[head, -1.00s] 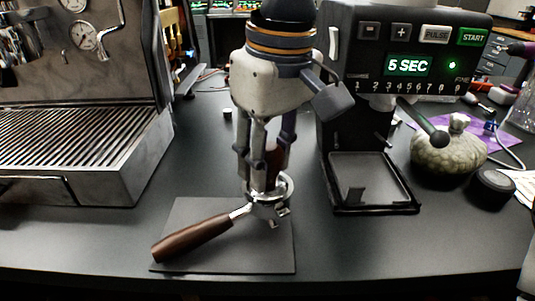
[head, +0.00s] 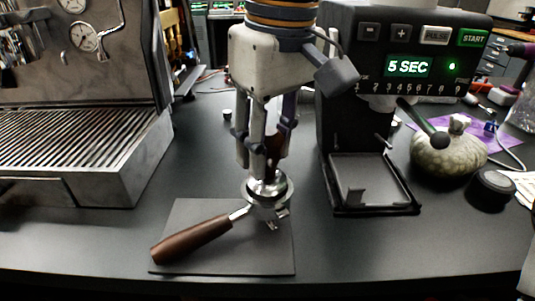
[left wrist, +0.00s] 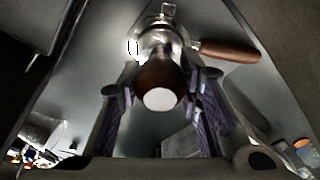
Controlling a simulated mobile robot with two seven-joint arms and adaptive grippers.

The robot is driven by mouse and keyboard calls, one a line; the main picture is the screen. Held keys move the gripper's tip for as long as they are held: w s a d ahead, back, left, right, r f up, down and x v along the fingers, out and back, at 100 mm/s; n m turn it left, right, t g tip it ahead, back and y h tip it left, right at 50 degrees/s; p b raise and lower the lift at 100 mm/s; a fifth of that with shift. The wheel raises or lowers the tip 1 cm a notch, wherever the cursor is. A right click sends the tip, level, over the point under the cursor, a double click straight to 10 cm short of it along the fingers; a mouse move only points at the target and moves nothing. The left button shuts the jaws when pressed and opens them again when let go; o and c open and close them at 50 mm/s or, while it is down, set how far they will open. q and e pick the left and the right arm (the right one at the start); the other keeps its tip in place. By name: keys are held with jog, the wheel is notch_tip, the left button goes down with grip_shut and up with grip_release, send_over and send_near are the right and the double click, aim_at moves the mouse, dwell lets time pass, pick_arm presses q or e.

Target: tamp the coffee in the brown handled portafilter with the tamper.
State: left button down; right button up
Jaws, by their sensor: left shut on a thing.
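The brown handled portafilter (head: 195,238) lies on a dark mat, its handle pointing to the lower left and its metal basket at the upper right. My left gripper (head: 265,160) is above the basket, shut on the tamper (head: 268,188). The tamper is upright, its silver base at the basket's top. Whether the base touches the coffee cannot be told, as the basket's inside is hidden. In the left wrist view, the tamper's brown handle (left wrist: 160,85) sits between the fingers, with the portafilter handle (left wrist: 228,50) beyond. My right gripper is not in view.
The dark mat (head: 185,215) lies near the counter's front edge. An espresso machine (head: 75,150) stands at left and a grinder (head: 425,70) with a lit display at right.

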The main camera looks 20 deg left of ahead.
pick_arm(q)
jog(key=shift+r, duration=2.8)
